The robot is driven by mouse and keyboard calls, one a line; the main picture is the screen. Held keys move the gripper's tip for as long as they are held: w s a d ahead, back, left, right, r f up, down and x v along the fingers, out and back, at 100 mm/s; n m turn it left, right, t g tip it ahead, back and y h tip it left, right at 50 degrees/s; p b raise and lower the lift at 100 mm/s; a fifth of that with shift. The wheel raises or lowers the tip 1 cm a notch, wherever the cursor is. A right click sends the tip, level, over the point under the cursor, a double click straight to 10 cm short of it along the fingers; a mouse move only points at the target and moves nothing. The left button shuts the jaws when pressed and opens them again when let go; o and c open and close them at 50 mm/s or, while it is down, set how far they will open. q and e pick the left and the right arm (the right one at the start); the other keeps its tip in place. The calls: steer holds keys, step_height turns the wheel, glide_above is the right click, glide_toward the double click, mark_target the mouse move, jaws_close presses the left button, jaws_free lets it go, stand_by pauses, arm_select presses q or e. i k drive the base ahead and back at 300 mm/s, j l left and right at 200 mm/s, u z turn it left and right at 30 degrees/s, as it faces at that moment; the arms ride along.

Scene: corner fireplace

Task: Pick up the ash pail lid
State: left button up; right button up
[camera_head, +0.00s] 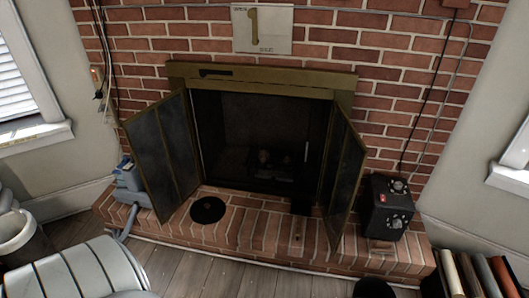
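A round, flat black disc (208,210), which looks like the ash pail lid, lies on the brick hearth (262,240). It sits left of centre, in front of the open left fireplace door. A small knob or raised spot seems to show at its middle, but it is too small to be sure. Nothing covers the disc. Neither of my grippers shows in the head view, so I cannot tell how they stand relative to the disc.
The left glass door (160,155) and right door (343,175) stand open over the hearth. A blue-grey device (133,185) stands at the hearth's left end, a black control box (389,208) at its right. Books (480,275) stand lower right. Wooden floor (195,272) lies in front.

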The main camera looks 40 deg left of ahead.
mark_target(207, 210)
steer(key=u, duration=1.85)
steer(key=z, duration=1.85)
steer(key=i+j+u, duration=0.15)
steer(key=u, duration=0.25)
steer(key=i+j+u, duration=0.2)
steer(key=u, duration=0.25)
